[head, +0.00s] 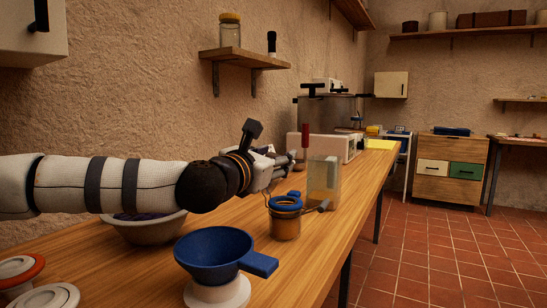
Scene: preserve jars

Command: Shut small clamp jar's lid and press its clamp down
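A small jar (286,226) with orange-brown contents stands on the wooden worktop, right of the middle. A blue ring-shaped top (285,203) sits on it, with thin wire at its left side. I cannot tell from here how the lid and clamp are set. A grey lever-like piece (318,207) sticks out on its right. My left gripper (287,160) is beyond and above the jar, apart from it in the picture. Its fingers are small and partly overlapped, so their opening is unclear. My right gripper is not in view.
A taller clear jar (324,180) stands just behind the small jar. A blue funnel (216,252) on a white base stands in front. A bowl (146,228) is under my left arm. White lids (45,297) lie front left. The worktop's right edge is near.

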